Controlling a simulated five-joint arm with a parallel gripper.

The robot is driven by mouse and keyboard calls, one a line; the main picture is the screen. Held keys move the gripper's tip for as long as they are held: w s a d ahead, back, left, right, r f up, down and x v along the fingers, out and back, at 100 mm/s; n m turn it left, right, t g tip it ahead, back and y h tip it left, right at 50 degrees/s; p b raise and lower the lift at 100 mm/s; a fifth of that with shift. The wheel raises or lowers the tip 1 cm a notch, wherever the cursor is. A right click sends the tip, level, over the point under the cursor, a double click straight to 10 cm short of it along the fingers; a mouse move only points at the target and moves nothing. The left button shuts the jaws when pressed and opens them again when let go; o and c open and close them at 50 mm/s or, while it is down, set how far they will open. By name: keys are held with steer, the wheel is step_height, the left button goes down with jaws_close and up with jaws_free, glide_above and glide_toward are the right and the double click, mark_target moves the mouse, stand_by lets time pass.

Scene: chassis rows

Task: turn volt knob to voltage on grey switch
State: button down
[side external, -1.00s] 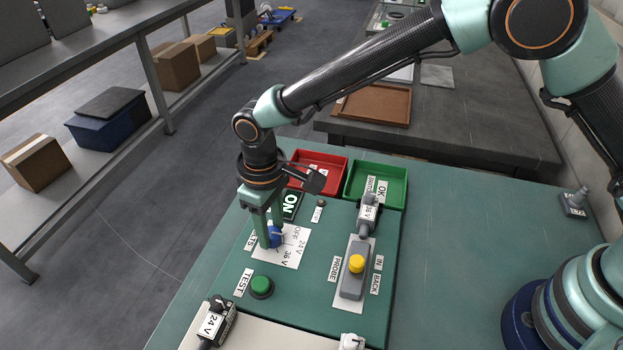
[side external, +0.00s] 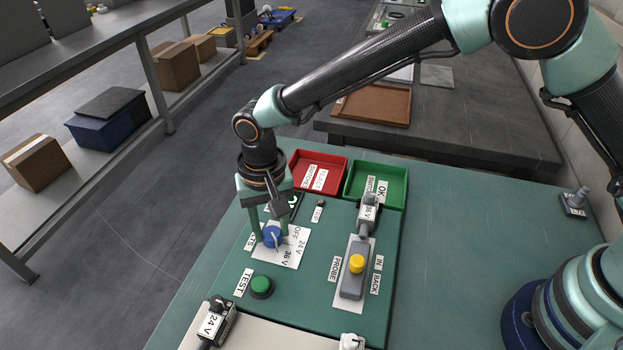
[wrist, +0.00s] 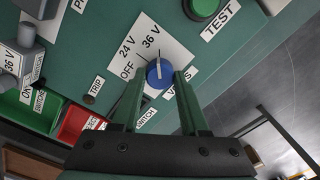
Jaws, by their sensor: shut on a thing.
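The blue volt knob (side external: 272,236) stands on a white plate (side external: 293,250) marked OFF, 24 V and 36 V. My gripper (side external: 268,236) points down with its green fingers on either side of the knob, shut on it. In the wrist view, the knob (wrist: 159,73) sits between the fingertips, and its white pointer line points up toward the 36 V mark. The grey switch (side external: 368,213), labelled 36 V, lies at the far end of the probe stand.
A green TEST button (side external: 261,285) is in front of the knob. A yellow-topped grey probe (side external: 355,270) stands to the right. Red (side external: 341,172) and green (side external: 402,188) trays stand behind. A dark 24 V switch (side external: 216,321) lies front left.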

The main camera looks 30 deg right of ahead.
mark_target(272, 232)
steer(key=shift+r+m, duration=0.1)
steer(key=shift+m, duration=0.4)
steer(key=shift+c, duration=2.1)
jaws_free()
step_height(272, 232, up, 12)
